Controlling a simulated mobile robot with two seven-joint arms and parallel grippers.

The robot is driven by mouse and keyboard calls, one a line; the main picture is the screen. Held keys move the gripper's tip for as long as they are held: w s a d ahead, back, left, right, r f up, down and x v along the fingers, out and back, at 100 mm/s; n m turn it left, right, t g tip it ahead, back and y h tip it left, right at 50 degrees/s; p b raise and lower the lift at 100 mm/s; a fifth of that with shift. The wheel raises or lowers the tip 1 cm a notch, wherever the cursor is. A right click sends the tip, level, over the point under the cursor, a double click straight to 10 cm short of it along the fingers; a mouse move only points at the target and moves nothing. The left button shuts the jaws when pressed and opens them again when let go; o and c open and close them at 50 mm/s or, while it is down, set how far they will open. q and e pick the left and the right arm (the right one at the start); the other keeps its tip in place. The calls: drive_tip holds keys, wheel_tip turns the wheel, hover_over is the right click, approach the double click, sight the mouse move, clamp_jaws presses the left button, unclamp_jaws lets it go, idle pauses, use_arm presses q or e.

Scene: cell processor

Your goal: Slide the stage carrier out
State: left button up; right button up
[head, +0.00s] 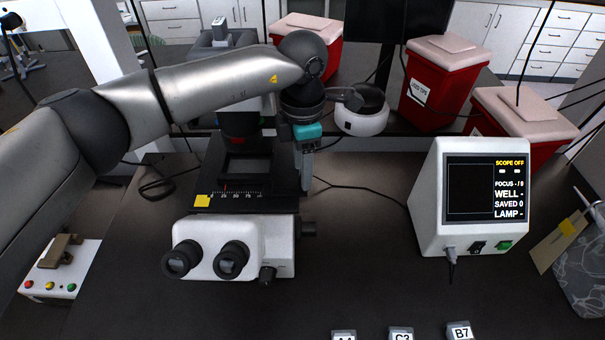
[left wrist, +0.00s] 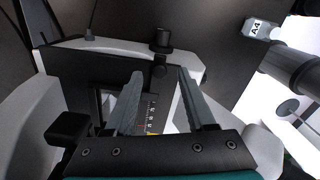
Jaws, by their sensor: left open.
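The microscope (head: 258,240) stands on the dark bench with its two eyepieces toward me. Its black stage carrier (head: 270,201) lies above the white body, with a numbered scale and a yellow tag (head: 202,201) at its left front corner. My left gripper (head: 306,172) points down beside the right side of the stage, its fingers partly merged in the head view. The scale (left wrist: 151,112) shows between and below the fingertips. Contact with the carrier cannot be told. My right gripper is not in view.
A white display unit (head: 428,215) reading SCOPE OFF stands to the right, with cables behind it. Red bins (head: 440,95) line the back. Labelled vials (head: 401,334) stand at the front edge. A button box (head: 60,275) is at left. Bench between microscope and display is clear.

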use_arm(q)
drive_tip(key=shift+f, duration=1.95)
clamp_jaws()
